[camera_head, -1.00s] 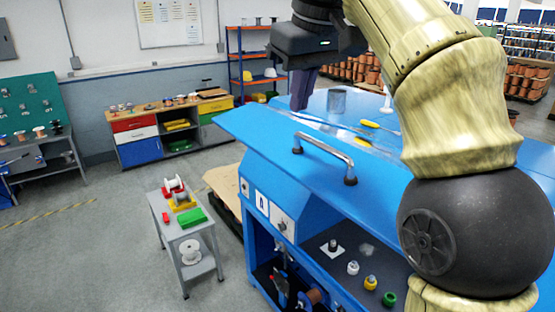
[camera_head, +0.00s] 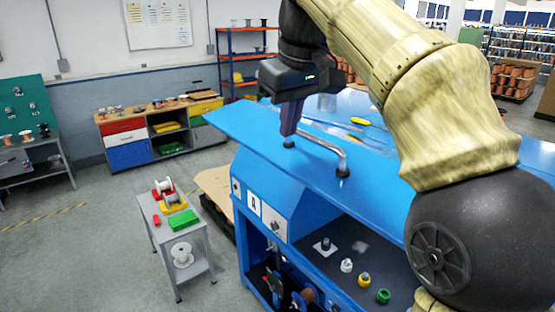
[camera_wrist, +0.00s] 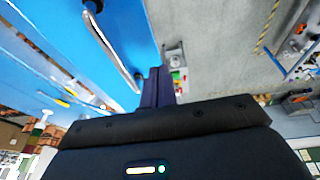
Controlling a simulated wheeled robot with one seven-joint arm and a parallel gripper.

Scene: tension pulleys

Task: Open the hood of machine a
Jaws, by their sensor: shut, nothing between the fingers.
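Machine a (camera_head: 300,200) is the blue machine with an "A" label on its front. Its hood (camera_head: 240,125) is a blue panel jutting out over a recess that holds small pulleys. A silver bar handle (camera_head: 325,145) is fixed on the hood's upper face; it also shows in the wrist view (camera_wrist: 112,45). My gripper (camera_head: 288,132) points down, fingers shut and empty, at the left end of the handle and hiding part of it. In the wrist view the fingertips (camera_wrist: 157,72) are by the hood's edge, just beside the handle's near end. I cannot tell whether they touch it.
A grey cart (camera_head: 165,225) with spools and a green block stands left of the machine. Yellow-handled tools (camera_head: 360,122) lie on the machine's top. A drawer cabinet (camera_head: 125,140) and an orange shelf (camera_head: 225,70) stand behind. The floor at the left is mostly clear.

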